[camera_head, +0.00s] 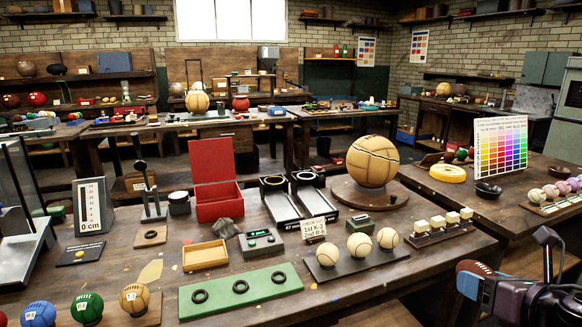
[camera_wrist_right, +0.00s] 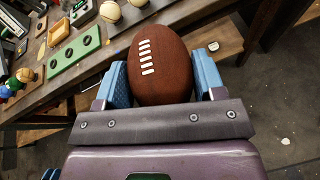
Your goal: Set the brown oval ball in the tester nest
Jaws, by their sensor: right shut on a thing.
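The brown oval ball (camera_wrist_right: 160,68) with white laces sits between the blue fingers of my right gripper (camera_wrist_right: 162,85) in the right wrist view. The fingers are shut on its two sides. In the head view the ball (camera_head: 474,267) shows partly at the lower right, by the blue finger of my right gripper (camera_head: 470,282), off the front edge of the bench. Two dark devices with black rings on top, one on the left (camera_head: 284,206) and one on the right (camera_head: 315,198), stand mid-bench; I cannot tell whether either is the tester nest. My left gripper is not in view.
A green board (camera_head: 240,289) with three black rings lies at the bench front. Three pale balls (camera_head: 359,246) stand on a dark stand right of it. A large tan ball (camera_head: 372,162) rests on a round base behind. A red box (camera_head: 217,199) stands open.

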